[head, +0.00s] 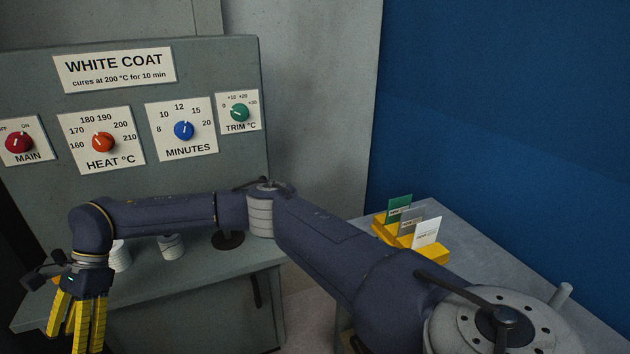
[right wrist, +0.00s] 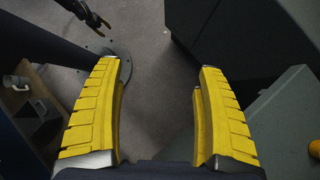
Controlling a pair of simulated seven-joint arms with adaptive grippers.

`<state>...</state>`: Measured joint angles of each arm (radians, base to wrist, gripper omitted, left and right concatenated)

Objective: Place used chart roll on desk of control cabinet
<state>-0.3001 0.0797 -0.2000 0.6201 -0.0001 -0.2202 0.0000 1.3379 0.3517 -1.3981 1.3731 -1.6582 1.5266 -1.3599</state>
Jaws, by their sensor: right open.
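The control cabinet (head: 225,75) stands at the left in the head view, with a grey desk (head: 195,285) along its front. My right gripper (head: 72,325) points down at the desk's left end. In the right wrist view (right wrist: 160,110) its yellow fingers are wide apart with nothing between them. My left gripper (right wrist: 85,14) shows small at the top left of that view; its opening is unclear.
The cabinet has a red MAIN knob (head: 19,142), an orange HEAT knob (head: 102,142), a blue MINUTES knob (head: 184,130) and a green TRIM knob (head: 239,112). A yellow card holder (head: 432,252) sits on a right-hand table (head: 500,258). A wooden shelf (right wrist: 45,130) holds a pale mug-like thing (right wrist: 17,82).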

